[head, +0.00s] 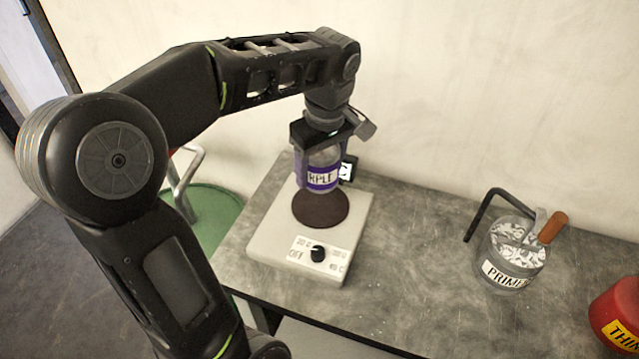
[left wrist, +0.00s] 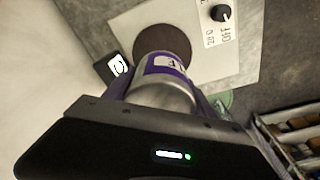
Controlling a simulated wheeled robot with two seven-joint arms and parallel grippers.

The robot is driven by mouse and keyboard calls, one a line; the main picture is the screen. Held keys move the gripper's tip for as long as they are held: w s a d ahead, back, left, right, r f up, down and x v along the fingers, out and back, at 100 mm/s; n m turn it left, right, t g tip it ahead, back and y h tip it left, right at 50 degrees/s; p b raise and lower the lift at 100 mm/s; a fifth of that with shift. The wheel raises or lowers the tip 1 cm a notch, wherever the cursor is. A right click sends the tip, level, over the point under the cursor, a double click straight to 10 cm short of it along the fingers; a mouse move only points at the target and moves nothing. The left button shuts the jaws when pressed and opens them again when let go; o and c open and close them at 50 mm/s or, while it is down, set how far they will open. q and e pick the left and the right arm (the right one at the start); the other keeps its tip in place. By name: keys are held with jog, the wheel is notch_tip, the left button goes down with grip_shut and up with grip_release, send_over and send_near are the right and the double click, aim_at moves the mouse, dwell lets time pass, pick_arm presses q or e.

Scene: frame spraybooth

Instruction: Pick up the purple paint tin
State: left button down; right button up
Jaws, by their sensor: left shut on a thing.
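The purple paint tin (head: 322,178) is a grey metal can with a purple band and a label reading "RPLE". My left gripper (head: 320,150) comes down from above and is shut on the tin. The tin is upright, over the dark round plate (head: 320,209) of a white hot plate (head: 281,222); a gap seems to show under it. In the left wrist view the tin (left wrist: 165,85) sits between the fingers, with the dark plate (left wrist: 163,40) beyond it. My right gripper is not in view.
The hot plate has a black knob (head: 318,253) and stands on a grey worktop (head: 420,260). A primer can (head: 510,262) with a brush stands to the right, a red container (head: 615,312) at the right edge. A pale wall (head: 450,100) rises behind. The worktop's middle is clear.

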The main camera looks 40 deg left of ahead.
aim_at(319, 156)
pick_arm(q)
jog(key=shift+r, duration=1.45)
